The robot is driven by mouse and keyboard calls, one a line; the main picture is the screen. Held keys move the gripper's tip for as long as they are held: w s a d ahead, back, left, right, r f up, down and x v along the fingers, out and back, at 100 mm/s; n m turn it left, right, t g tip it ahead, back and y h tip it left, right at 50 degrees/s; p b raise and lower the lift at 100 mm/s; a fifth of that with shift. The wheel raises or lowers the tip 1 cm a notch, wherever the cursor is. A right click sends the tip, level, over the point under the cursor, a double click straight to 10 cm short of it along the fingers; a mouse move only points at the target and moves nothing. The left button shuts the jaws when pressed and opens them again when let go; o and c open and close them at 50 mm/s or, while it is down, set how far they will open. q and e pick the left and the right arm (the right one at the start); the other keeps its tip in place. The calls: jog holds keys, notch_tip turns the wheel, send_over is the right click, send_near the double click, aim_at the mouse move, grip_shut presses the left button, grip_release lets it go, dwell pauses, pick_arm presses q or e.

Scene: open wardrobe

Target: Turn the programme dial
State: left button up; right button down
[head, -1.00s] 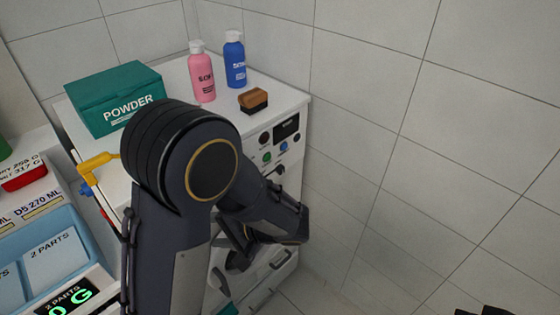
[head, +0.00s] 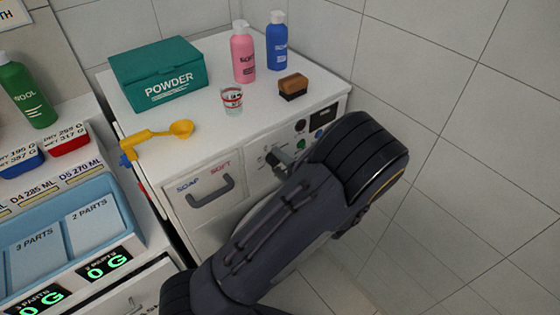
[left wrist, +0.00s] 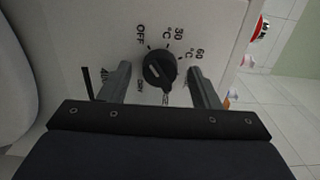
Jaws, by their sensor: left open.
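The programme dial (left wrist: 160,68) is a black round knob with a white mark, on the machine's white front panel. OFF, 30 °C, 60 °C and DRY are printed around it; another label below is partly covered, and I cannot tell which one the dial points to. My left gripper (left wrist: 159,80) is open, with one finger on each side of the dial and a gap visible on both sides. In the head view my left gripper (head: 281,161) is at the panel, right of the SOAP/SOFT drawer (head: 203,190), and the dial is mostly hidden there. My right gripper is out of view.
On the white machine top (head: 185,115) stand a green POWDER box (head: 158,75), a pink bottle (head: 243,55), a blue bottle (head: 277,42), a brush (head: 293,87), a small cup (head: 232,100) and a yellow scoop (head: 160,133). A tiled wall (head: 440,90) is close on the right.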

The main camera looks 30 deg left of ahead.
pick_arm(q)
jog(key=shift+a, duration=0.15)
jog(key=c, duration=1)
